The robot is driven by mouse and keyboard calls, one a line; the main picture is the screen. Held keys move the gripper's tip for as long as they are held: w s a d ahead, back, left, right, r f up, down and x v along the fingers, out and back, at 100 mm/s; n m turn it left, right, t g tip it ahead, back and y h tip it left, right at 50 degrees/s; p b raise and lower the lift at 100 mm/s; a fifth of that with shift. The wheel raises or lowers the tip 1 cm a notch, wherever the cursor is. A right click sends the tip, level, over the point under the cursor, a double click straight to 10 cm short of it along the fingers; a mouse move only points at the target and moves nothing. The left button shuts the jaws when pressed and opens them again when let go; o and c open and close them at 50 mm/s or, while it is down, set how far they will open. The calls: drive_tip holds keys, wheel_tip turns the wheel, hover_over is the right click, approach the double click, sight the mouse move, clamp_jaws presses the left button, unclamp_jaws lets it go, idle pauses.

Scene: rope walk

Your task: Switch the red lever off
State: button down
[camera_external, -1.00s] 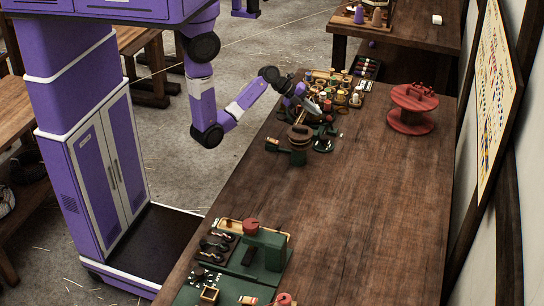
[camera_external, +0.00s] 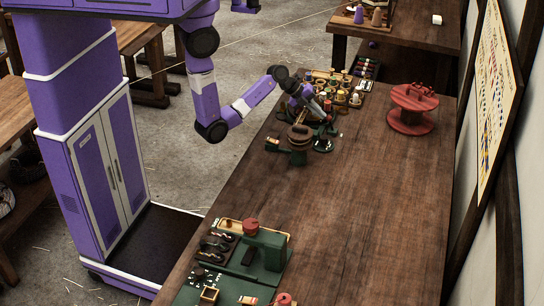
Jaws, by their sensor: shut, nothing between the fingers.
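My gripper (camera_external: 321,111) is at the far left part of the long workbench (camera_external: 350,215), pointing down and to the right. It is shut and empty, just over or beside a green device with a round wooden top (camera_external: 300,133). At this size I cannot tell whether it touches anything. I cannot clearly make out a red lever near the gripper; the arm and clutter may hide it. Another red part (camera_external: 284,298) shows at the bottom edge.
Several coloured spools (camera_external: 341,97) crowd the bench behind the gripper. A dark tray (camera_external: 365,68) lies beyond them. A red reel (camera_external: 411,110) stands to the right by the wall. The middle of the bench is clear. A second table (camera_external: 420,35) is at the back.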

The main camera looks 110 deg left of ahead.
sight(327, 118)
drive_tip(key=shift+w+r+g+p, duration=0.35)
drive_tip(key=shift+g+p, duration=0.35)
drive_tip(key=shift+p, duration=0.35)
drive_tip(key=shift+w+r+p, duration=0.1)
drive_tip(key=shift+w+p, duration=0.25)
drive_tip(key=shift+p, duration=0.2)
drive_tip(key=shift+w+r, duration=0.1)
drive_tip(key=shift+w+r+p, duration=0.3)
drive_tip(key=shift+w+p, duration=0.2)
drive_tip(key=shift+w, duration=0.35)
drive_tip(key=shift+w+r, duration=0.1)
drive_tip(key=shift+w, duration=1.3)
wheel_tip(327, 118, up, 10)
drive_tip(key=s+d+p, duration=0.1)
drive_tip(key=s+p, duration=0.1)
drive_tip(key=p, duration=0.4)
drive_tip(key=shift+d, duration=0.25)
